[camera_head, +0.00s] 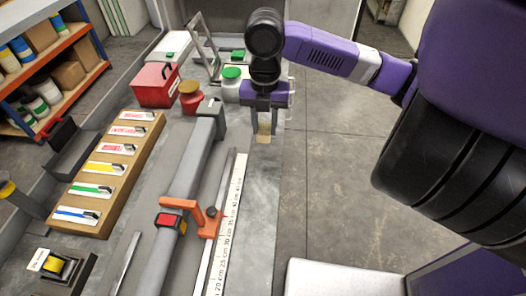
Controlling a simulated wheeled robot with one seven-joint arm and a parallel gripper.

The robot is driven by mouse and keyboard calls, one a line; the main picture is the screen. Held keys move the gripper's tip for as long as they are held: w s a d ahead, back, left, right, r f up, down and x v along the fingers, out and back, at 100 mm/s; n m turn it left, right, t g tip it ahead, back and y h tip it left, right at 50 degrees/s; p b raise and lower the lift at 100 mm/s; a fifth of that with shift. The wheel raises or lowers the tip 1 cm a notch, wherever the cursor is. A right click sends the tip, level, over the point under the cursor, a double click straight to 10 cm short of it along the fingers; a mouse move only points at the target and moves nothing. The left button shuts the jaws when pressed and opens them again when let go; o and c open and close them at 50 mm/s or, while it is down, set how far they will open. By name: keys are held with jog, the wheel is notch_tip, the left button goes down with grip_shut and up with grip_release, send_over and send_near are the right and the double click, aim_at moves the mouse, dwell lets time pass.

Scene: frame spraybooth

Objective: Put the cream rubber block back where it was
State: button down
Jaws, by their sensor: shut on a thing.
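My gripper (264,128) is at the upper middle of the head view, pointing down over the right side of the grey bench near its edge. It is shut on the cream rubber block (264,139), a small tan piece showing between and below the fingers. The block's upper part is hidden by the fingers. I cannot tell whether the block touches the bench (259,200) or hangs just above it.
A grey beam with an orange clamp (207,221) and a ruler (229,227) lie left of my gripper. A white jar with green lid (231,85), a red-brown jar (190,98) and a red box (155,85) stand behind. A wooden rack (107,175) is left. Bare bench lies in front.

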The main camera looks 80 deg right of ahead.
aim_at(265, 161)
notch_tip(265, 161, down, 11)
jog(key=shift+f+p, duration=0.1)
jog(key=shift+p, duration=0.35)
jog(key=shift+f, duration=0.15)
jog(key=c, duration=1)
grip_release()
notch_tip(265, 161, up, 12)
jog(key=shift+r+b, duration=0.2)
jog(key=shift+b, duration=0.6)
